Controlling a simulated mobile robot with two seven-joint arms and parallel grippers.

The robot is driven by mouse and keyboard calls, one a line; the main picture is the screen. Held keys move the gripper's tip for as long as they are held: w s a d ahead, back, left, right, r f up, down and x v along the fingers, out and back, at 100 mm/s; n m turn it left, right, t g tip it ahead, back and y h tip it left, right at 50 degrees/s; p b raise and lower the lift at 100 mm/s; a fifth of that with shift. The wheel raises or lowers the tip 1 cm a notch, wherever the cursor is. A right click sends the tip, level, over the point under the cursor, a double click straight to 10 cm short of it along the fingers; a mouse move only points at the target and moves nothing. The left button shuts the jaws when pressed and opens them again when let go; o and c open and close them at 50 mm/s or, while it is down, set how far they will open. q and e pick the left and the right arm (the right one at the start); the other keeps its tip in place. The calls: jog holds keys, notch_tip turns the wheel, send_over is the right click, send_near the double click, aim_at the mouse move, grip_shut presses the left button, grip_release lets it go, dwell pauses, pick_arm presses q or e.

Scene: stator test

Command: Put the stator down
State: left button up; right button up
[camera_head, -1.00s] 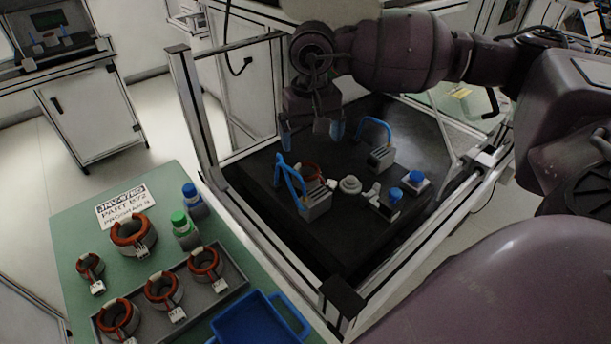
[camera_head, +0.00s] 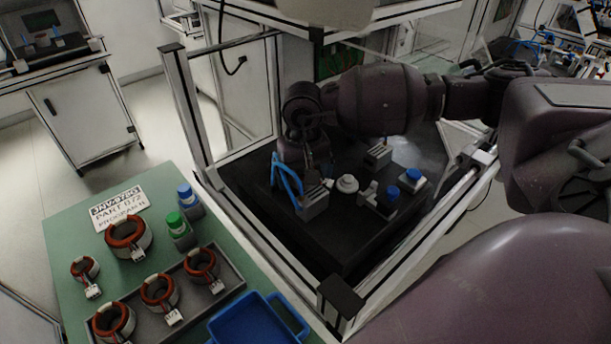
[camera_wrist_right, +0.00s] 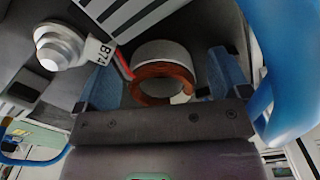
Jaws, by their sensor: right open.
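My right gripper (camera_head: 312,178) is low over the black test plate (camera_head: 345,250) in the head view. In the right wrist view its two blue fingers (camera_wrist_right: 164,76) stand apart, one on each side of a stator. This stator (camera_wrist_right: 163,88) is a ring with copper-red winding and a pale grey upper part. A red lead runs from it to a white tag marked B74 (camera_wrist_right: 98,50). Gaps seem to show between ring and fingers. In the head view my gripper and the fixture hide this stator. My left gripper is not in view.
A blue-handled clamp (camera_head: 284,178) stands close beside my right gripper. A grey round knob (camera_head: 347,184) and blue buttons (camera_head: 412,175) are on the plate. Frame posts (camera_head: 188,110) border it. The green table (camera_head: 65,240) holds several other stators and a blue bin (camera_head: 250,322).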

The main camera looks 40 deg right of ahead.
jog(key=c, duration=1.3)
notch_tip(320, 180, up, 13)
jog(key=p, duration=0.5)
notch_tip(320, 180, up, 6)
jog(key=p, duration=0.2)
jog(key=s+a+f+n, duration=0.3)
jog(key=a+f, duration=0.7)
jog(key=a, duration=0.1)
jog(key=shift+f+n, duration=0.3)
